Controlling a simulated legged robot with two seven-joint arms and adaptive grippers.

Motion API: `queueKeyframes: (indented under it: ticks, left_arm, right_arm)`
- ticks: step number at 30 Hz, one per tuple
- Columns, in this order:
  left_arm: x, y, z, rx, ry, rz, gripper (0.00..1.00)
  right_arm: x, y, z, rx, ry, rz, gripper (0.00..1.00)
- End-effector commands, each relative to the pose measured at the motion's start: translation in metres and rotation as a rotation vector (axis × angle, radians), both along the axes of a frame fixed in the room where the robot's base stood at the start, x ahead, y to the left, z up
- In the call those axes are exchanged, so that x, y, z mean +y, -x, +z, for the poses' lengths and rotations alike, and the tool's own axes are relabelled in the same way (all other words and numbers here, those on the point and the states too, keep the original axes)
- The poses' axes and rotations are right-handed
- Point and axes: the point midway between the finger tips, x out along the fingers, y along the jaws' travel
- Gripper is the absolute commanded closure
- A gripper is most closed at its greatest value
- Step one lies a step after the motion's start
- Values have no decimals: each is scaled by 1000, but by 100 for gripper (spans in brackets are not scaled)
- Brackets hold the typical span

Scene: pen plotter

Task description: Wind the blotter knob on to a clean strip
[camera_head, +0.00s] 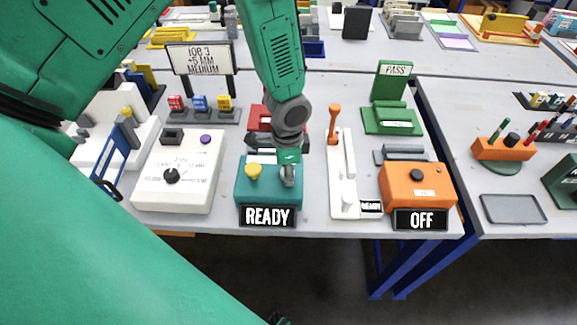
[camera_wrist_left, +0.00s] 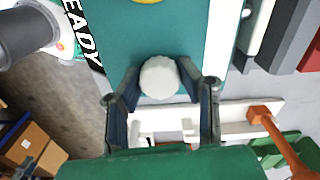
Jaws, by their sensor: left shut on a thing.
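A teal box (camera_head: 270,187) with a READY sign (camera_head: 268,216) stands near the front edge of the table. On its top are a yellow knob (camera_head: 254,170) at the left and a white ridged knob at the right, which is mostly covered by my gripper in the head view. My left gripper (camera_head: 288,172) reaches down over the right side of the teal box. In the left wrist view the white knob (camera_wrist_left: 160,78) sits between its two fingers, and the gripper is shut on it. Any blotter strip is hidden or cannot be made out. My right gripper is not in view.
A white dial box (camera_head: 180,170) stands to the left. A white lever unit with an orange handle (camera_head: 334,118) and an orange box with an OFF sign (camera_head: 420,219) stand to the right. A JOB 3 sign (camera_head: 199,58) stands behind.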

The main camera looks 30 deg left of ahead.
Motion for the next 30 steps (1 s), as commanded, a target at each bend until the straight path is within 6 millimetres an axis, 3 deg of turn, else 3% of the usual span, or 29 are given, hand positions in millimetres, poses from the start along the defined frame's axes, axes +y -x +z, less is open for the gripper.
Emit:
queueKeyframes:
  ticks: [15, 30]
  left_arm:
    - [0, -2, 1, -5, 0, -329, 98]
    - [0, -2, 1, -6, 0, -387, 98]
  right_arm:
    - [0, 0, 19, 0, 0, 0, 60]
    - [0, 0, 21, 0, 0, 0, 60]
